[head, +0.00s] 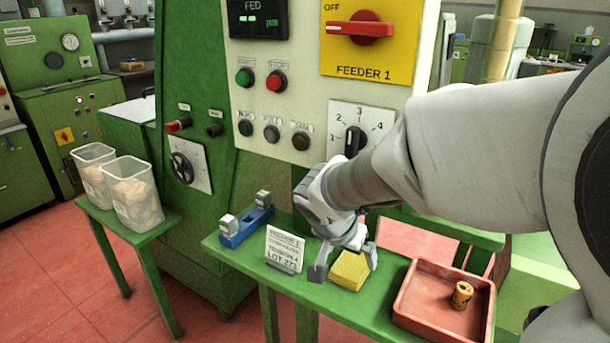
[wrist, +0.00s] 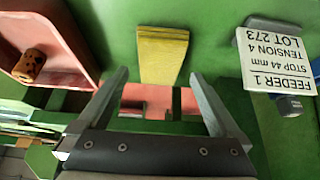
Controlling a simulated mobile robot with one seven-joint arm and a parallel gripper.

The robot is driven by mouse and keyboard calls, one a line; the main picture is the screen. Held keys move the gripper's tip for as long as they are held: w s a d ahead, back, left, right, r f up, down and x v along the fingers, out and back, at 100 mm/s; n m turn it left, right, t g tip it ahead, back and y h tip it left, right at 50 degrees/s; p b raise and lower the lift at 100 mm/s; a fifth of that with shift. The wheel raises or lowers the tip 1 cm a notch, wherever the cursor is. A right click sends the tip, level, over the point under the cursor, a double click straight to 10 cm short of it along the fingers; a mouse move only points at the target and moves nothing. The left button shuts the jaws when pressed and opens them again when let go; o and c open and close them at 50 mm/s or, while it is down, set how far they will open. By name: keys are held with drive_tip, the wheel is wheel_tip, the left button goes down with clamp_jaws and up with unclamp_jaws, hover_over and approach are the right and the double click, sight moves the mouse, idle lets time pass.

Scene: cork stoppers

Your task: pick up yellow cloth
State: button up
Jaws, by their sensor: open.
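The yellow cloth (head: 349,270) lies folded on the green bench shelf, between the label card and the red tray. It also shows in the wrist view (wrist: 162,52), beyond and between my fingertips. My gripper (head: 345,262) is open above the cloth, its fingers spread to either side in the head view. In the wrist view my gripper (wrist: 160,78) has nothing between its fingers, and the cloth appears apart from them. The cloth's far side is partly hidden by my gripper in the head view.
A red tray (head: 407,318) with a cork stopper (head: 462,295) stands right of the cloth. A label card (head: 285,247) and a blue block gauge (head: 246,225) stand to its left. The machine panel (head: 270,100) rises behind. Bare green shelf (head: 300,290) shows in front.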

sight(353, 262)
drive_tip(key=b+x, duration=0.1)
drive_tip(key=x, duration=0.3)
drive_tip(key=shift+w+d, duration=0.15)
drive_tip(key=shift+w, duration=0.05)
drive_tip(key=shift+f+b, duration=0.3)
drive_tip(key=shift+b, duration=0.4)
idle(0.4)
drive_tip(key=c, duration=1.1)
drive_tip(key=shift+r+p, duration=0.25)
drive_tip(key=shift+p, duration=0.2)
drive_tip(key=shift+r+p, duration=0.2)
drive_tip(key=shift+p, duration=0.1)
drive_tip(key=shift+r+p, duration=0.35)
drive_tip(key=shift+r, duration=0.35)
drive_tip(key=s+a, duration=0.3)
drive_tip(key=s, duration=0.2)
drive_tip(key=s+a, duration=0.7)
drive_tip(key=s, duration=0.2)
drive_tip(key=shift+s+a+f, duration=0.1)
drive_tip(key=shift+s+a, duration=0.2)
drive_tip(key=shift+a, duration=0.05)
